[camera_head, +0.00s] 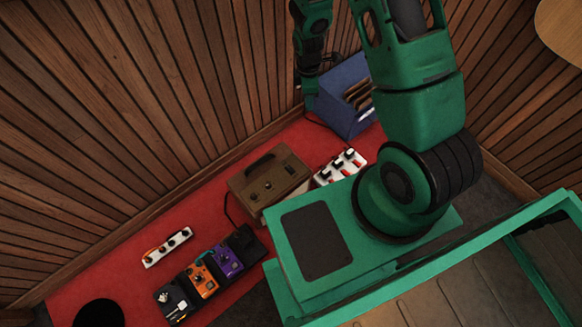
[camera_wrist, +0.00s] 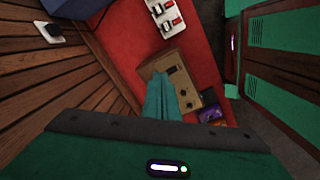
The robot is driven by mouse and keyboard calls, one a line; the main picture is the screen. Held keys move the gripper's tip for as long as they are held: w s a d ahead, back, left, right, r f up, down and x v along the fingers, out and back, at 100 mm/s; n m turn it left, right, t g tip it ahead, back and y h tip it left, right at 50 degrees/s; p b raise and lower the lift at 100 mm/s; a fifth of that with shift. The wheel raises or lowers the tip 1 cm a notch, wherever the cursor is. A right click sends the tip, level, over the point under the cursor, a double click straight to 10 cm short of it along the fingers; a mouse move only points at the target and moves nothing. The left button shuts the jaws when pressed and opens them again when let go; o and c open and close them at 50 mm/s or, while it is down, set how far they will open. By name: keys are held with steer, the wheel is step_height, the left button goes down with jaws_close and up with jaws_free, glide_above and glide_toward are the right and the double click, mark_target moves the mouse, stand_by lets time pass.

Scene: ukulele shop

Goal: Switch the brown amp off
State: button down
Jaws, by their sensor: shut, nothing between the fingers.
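The brown amp (camera_head: 270,182) stands upright on the red mat, with a dark handle, knobs and a switch on its top panel. In the wrist view the brown amp (camera_wrist: 176,75) lies beyond my fingertips, which cover part of it. My gripper (camera_wrist: 160,80) is shut and empty, and its green fingers point toward the amp. In the head view my gripper (camera_head: 310,101) hangs above the far part of the mat, to the upper right of the amp. I cannot tell the switch's position.
A white switch strip (camera_head: 341,166) sits right of the amp. A pedal board with orange (camera_head: 201,280) and purple (camera_head: 227,258) pedals and a small white strip (camera_head: 167,247) lie front left. Wooden slat walls (camera_head: 110,110) border the red mat (camera_head: 130,275).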

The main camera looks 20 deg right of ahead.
steer(key=s+a+f+n, duration=0.2)
steer(key=a+f+n, duration=0.1)
steer(key=f, duration=0.7)
steer(key=s+a+f+n, duration=0.2)
steer(key=a+f+n, duration=0.2)
steer(key=f, duration=0.6)
steer(key=shift+s+a+f+y, duration=0.2)
steer(key=shift+a+y, duration=0.2)
steer(key=shift+a, duration=0.15)
steer(key=shift+w, duration=0.2)
steer(key=shift+w+a+r, duration=0.2)
steer(key=shift+w+a, duration=0.05)
steer(key=shift+w, duration=0.3)
step_height(320, 180, up, 14)
steer(key=w, duration=0.2)
steer(key=shift+a, duration=0.3)
